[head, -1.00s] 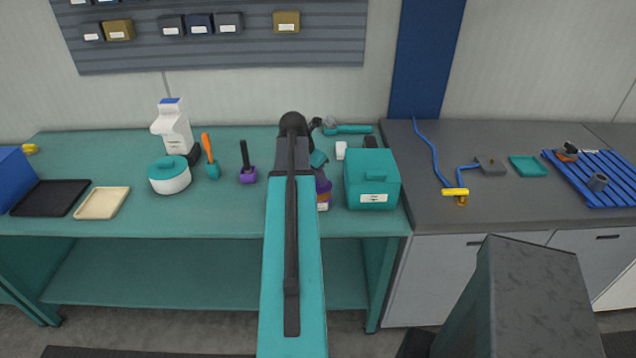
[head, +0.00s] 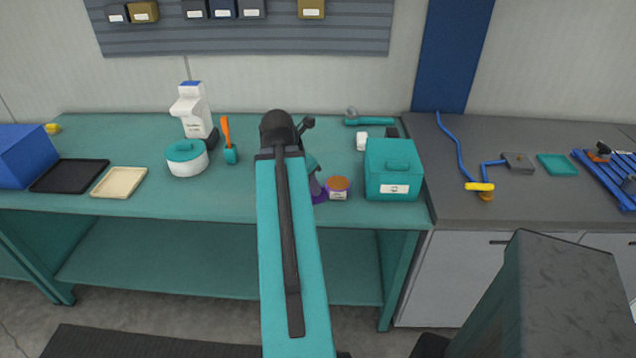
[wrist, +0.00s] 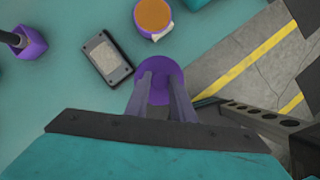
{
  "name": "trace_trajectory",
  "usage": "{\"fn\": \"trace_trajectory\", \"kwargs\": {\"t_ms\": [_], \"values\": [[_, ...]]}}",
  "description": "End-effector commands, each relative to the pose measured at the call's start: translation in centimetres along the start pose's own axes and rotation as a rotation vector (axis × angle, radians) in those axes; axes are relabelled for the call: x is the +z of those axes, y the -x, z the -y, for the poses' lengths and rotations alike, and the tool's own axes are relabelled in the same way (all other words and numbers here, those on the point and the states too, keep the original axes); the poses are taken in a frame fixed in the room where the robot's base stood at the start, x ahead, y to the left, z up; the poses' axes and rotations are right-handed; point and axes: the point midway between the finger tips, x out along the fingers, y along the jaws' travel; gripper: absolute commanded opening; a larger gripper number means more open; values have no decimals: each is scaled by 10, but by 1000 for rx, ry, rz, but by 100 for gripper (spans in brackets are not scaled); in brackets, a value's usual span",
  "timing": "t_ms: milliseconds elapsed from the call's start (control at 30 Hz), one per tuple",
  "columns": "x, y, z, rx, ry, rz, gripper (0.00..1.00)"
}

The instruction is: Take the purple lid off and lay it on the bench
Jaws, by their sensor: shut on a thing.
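The purple lid (wrist: 158,78) is held between the two fingers of my gripper (wrist: 160,92), which is shut on it. In the head view a purple edge of the lid (head: 319,196) shows beside my arm, and the rest is hidden. The jar (head: 338,190) stands open on the teal bench (head: 100,205), just right of the lid, with orange-brown contents showing. The jar also shows at the top of the wrist view (wrist: 153,17), apart from the lid. The lid is near the bench's front edge; its height above the top is unclear.
A teal box (head: 393,170) stands right of the jar. In the wrist view, a small dark tray-like item (wrist: 105,58) and a purple holder (wrist: 27,42) lie left of the lid. A white pot (head: 187,160) stands farther left.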

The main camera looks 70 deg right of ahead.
Motion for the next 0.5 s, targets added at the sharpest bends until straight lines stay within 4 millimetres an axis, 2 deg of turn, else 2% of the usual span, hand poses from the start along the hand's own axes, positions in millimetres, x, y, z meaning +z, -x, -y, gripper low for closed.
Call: {"fn": "trace_trajectory", "kwargs": {"t_ms": [200,500], "values": [[-11,3,2,1,0,1,1],[-14,7,3,-3,0,-2,1]]}}
